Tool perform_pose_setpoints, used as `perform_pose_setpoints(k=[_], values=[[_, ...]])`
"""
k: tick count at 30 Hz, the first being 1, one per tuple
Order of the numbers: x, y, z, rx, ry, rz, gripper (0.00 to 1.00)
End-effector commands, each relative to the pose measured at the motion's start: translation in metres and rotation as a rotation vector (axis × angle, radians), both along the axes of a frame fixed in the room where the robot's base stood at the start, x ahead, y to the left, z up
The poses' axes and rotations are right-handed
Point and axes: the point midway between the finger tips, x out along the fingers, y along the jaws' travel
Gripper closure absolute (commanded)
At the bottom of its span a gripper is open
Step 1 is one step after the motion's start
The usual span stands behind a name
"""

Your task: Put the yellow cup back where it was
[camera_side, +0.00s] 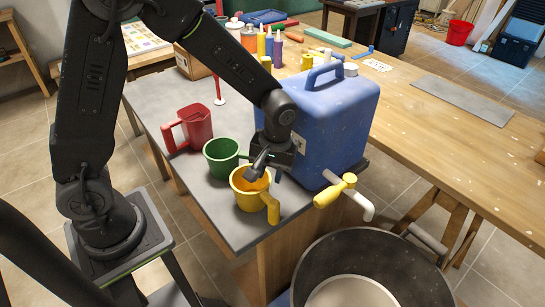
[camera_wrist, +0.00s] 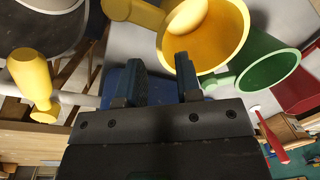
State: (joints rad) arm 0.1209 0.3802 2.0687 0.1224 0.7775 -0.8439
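The yellow cup (camera_side: 248,199) stands upright on the grey tabletop near its front corner, its handle toward the lower right. In the wrist view the yellow cup (camera_wrist: 213,40) shows its open mouth at the top. My gripper (camera_side: 265,172) is at the cup's rim, on the side near the blue jug. In the wrist view my gripper (camera_wrist: 161,80) has its two fingers apart with nothing held between them. The right finger overlaps the cup's rim; I cannot tell whether it touches.
A green cup (camera_side: 222,160) and a red cup (camera_side: 190,128) stand behind the yellow one. The blue jug (camera_side: 325,115) with a yellow-handled tap (camera_side: 335,191) is close on the right. A dark tub (camera_side: 370,255) stands below the tap.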

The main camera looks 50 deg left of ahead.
Motion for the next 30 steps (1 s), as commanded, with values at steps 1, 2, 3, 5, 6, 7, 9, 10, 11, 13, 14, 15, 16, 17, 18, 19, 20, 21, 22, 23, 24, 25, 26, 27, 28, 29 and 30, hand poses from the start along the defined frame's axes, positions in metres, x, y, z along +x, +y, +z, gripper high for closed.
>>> perform_pose_setpoints(k=[1,2,3,5,6,7,9,10,11,13,14,15,16,17,18,19,20,21,22,23,24,25,26,27,28,29,30], values=[[0.002,-0.001,0.012,0.0,-0.005,-0.001,0.68],[0.002,-0.002,0.017,-0.001,-0.005,-0.001,0.68],[0.002,-0.003,0.024,0.0,-0.005,-0.001,0.68],[0.003,-0.003,0.033,0.0,-0.003,-0.001,0.68],[0.003,-0.004,0.037,0.0,-0.002,-0.001,0.68],[0.003,-0.004,0.041,0.0,-0.002,-0.001,0.68],[0.004,-0.005,0.046,0.0,-0.002,-0.001,0.68],[0.003,-0.005,0.048,0.0,-0.001,-0.001,0.68],[0.003,-0.005,0.051,-0.001,-0.003,-0.003,0.68],[0.001,-0.004,0.059,-0.006,-0.017,-0.017,0.68],[-0.001,-0.003,0.064,-0.01,-0.026,-0.027,0.68],[-0.005,-0.001,0.073,-0.016,-0.044,-0.047,0.68],[-0.008,0.0,0.081,-0.021,-0.061,-0.065,0.68],[-0.013,0.002,0.089,-0.027,-0.08,-0.086,0.68],[-0.02,0.005,0.101,-0.033,-0.109,-0.122,0.68],[-0.026,0.007,0.11,-0.038,-0.132,-0.15,0.68],[-0.032,0.009,0.119,-0.041,-0.157,-0.18,0.68],[-0.042,0.011,0.13,-0.044,-0.188,-0.221,0.68],[-0.049,0.013,0.138,-0.046,-0.213,-0.251,0.68],[-0.056,0.015,0.145,-0.046,-0.237,-0.281,0.68],[-0.066,0.017,0.153,-0.043,-0.27,-0.323,0.68],[-0.074,0.018,0.159,-0.039,-0.295,-0.354,0.68],[-0.081,0.02,0.165,-0.035,-0.319,-0.382,0.68],[-0.091,0.021,0.171,-0.029,-0.35,-0.422,0.68],[-0.098,0.022,0.174,-0.024,-0.372,-0.451,0.68],[-0.105,0.023,0.178,-0.016,-0.394,-0.477,0.68],[-0.113,0.024,0.181,-0.007,-0.419,-0.512,0.68]])
